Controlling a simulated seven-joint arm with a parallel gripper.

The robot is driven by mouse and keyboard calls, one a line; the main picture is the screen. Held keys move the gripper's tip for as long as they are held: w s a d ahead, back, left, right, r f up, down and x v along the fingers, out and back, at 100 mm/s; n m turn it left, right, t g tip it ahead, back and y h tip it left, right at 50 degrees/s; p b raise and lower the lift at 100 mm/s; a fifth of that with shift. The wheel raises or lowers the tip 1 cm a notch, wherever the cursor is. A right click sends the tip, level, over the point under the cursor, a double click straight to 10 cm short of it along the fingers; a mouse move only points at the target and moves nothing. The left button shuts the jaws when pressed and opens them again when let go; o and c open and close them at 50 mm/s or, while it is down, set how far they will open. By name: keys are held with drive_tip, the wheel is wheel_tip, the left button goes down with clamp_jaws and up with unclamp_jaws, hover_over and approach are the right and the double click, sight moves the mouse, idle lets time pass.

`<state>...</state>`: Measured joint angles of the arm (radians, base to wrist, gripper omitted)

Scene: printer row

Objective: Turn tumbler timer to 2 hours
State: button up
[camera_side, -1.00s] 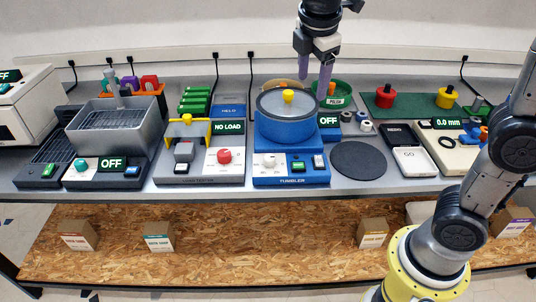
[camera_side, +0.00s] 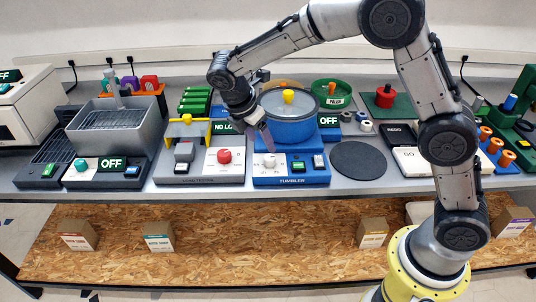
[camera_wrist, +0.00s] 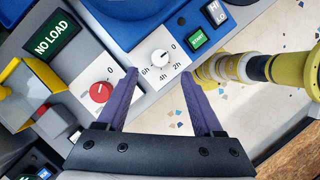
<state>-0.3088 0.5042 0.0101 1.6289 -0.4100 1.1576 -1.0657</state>
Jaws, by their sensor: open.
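The blue tumbler (camera_side: 292,170) stands mid-bench with its grey-lidded drum and a yellow knob on top. Its white timer knob (camera_side: 269,160) is at the front left of its base. In the wrist view the timer knob (camera_wrist: 159,59) sits on a white dial marked 0, 2h, 4h and 6h; its pointer seems to lie toward 0, but I cannot read it surely. My gripper (camera_side: 268,147) is just above the timer knob, tilted. In the wrist view its purple fingers (camera_wrist: 160,72) are apart, with the knob between and slightly beyond the tips, not clamped.
The load tester's red knob (camera_side: 224,156) is just left of the tumbler; it also shows near the left finger in the wrist view (camera_wrist: 101,92). A green START button (camera_wrist: 197,39) is right of the dial. A dark round pad (camera_side: 358,160) lies right of the tumbler.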

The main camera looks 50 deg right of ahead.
sight(269, 157)
drive_tip(key=x, duration=0.7)
drive_tip(key=shift+d+f, duration=0.15)
drive_tip(key=shift+f, duration=0.2)
clamp_jaws()
